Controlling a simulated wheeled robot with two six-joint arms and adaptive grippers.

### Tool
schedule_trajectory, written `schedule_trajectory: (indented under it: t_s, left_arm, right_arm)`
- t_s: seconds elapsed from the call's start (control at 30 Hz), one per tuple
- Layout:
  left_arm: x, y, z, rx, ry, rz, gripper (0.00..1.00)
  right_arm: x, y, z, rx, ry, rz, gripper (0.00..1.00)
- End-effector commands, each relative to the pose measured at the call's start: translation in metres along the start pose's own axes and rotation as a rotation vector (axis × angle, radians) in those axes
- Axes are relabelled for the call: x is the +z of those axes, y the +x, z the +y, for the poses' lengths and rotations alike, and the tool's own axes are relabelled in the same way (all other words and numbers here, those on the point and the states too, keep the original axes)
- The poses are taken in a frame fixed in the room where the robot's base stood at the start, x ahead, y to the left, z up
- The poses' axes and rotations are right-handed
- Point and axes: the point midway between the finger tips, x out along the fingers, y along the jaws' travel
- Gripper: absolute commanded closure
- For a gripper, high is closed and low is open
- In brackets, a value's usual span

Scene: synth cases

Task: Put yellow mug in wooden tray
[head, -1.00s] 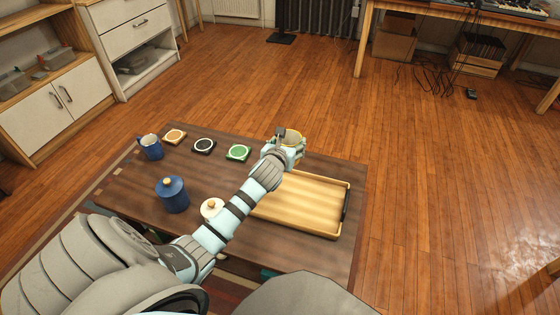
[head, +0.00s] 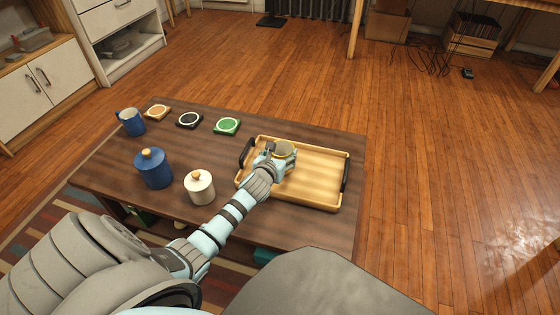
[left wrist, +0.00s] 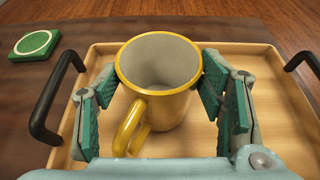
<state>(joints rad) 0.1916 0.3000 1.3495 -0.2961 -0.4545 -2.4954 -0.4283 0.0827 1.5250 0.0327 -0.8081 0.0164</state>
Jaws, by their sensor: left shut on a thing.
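The yellow mug (left wrist: 160,85) is upright, with a pale grey inside and its handle toward my wrist. It is over the wooden tray (left wrist: 270,65), inside the rim as seen from the left wrist. I cannot tell whether its base touches the tray floor. In the head view the mug (head: 285,149) is partly hidden by my left gripper (head: 274,156). My left gripper (left wrist: 158,95) has its green-padded fingers on both sides of the mug and is shut on it. The tray (head: 318,188) has black handles at its left and right ends. My right gripper is not in view.
On the table (head: 310,229) stand a blue mug (head: 132,122), a blue lidded jar (head: 154,170) and a white lidded jar (head: 199,187). Orange (head: 157,112), black (head: 189,120) and green (head: 227,126) coasters lie along the back. The tray's right half is clear.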

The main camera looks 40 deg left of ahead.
Motion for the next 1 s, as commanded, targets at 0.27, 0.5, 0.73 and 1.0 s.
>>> schedule_trajectory:
  t_s: [0.27,0.5,0.73,1.0]
  left_arm:
    - [-0.0015,0.0013,-0.0005,-0.001,0.001,-0.002,0.74]
    - [-0.0048,0.0023,-0.0001,0.000,0.001,0.000,0.19]
    - [-0.0048,0.0022,-0.0001,0.000,0.001,0.000,0.16]
    - [-0.0015,-0.0066,-0.0001,0.000,0.002,0.001,0.16]
  right_arm:
    - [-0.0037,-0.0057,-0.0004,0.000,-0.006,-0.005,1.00]
    - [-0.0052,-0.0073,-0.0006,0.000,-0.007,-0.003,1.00]
    - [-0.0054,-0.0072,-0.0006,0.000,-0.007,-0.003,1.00]
    - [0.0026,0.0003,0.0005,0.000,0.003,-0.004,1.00]
